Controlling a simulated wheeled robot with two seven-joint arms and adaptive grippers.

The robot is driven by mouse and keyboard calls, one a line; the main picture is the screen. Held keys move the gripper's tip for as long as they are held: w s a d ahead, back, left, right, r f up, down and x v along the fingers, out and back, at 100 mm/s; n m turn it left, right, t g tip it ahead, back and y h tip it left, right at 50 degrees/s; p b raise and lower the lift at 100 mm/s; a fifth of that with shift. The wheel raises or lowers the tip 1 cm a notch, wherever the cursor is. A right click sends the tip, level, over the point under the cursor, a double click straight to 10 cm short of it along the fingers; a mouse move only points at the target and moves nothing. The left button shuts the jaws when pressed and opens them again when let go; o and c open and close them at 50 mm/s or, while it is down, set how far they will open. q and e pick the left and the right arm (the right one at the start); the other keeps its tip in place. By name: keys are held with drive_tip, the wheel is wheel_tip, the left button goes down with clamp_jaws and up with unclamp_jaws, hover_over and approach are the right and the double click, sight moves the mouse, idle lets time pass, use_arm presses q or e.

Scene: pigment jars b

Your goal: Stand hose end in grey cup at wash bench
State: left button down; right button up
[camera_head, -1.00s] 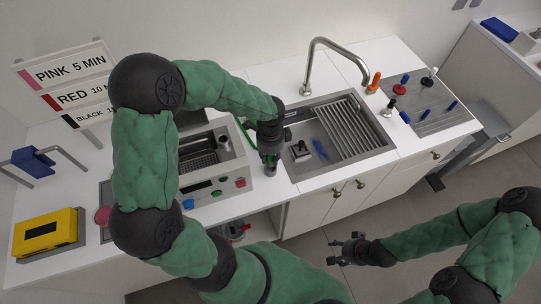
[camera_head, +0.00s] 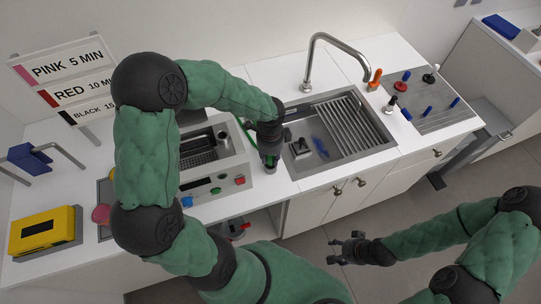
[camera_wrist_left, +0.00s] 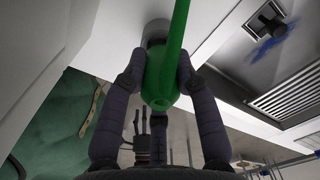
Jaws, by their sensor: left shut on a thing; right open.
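My left gripper (camera_head: 270,160) is over the white counter strip between the grey machine and the sink. In the left wrist view its fingers (camera_wrist_left: 165,90) are shut on the green hose (camera_wrist_left: 178,25), around its thicker end. A grey rounded thing (camera_wrist_left: 154,29), perhaps the grey cup, shows partly behind the hose; its rim and whether the hose end is in it cannot be made out. In the head view the green hose (camera_head: 242,128) shows as a thin piece beside my gripper, and no cup is clearly seen. My right gripper (camera_head: 345,248) is open and empty above the floor.
The sink (camera_head: 338,132), with a drying rack and a blue item in it, lies right of my left gripper. The machine (camera_head: 215,162) with coloured buttons is close on its left. A tall tap (camera_head: 335,42) stands behind. A yellow box (camera_head: 45,230) is at far left.

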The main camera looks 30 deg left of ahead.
use_arm(q)
drive_tip(key=shift+f+b, duration=0.7)
drive_tip(key=shift+f, duration=0.3)
drive_tip(key=c, duration=0.9)
unclamp_jaws()
drive_tip(key=shift+o, duration=0.2)
wheel_tip(320, 180, up, 12)
drive_tip(key=shift+r, duration=0.1)
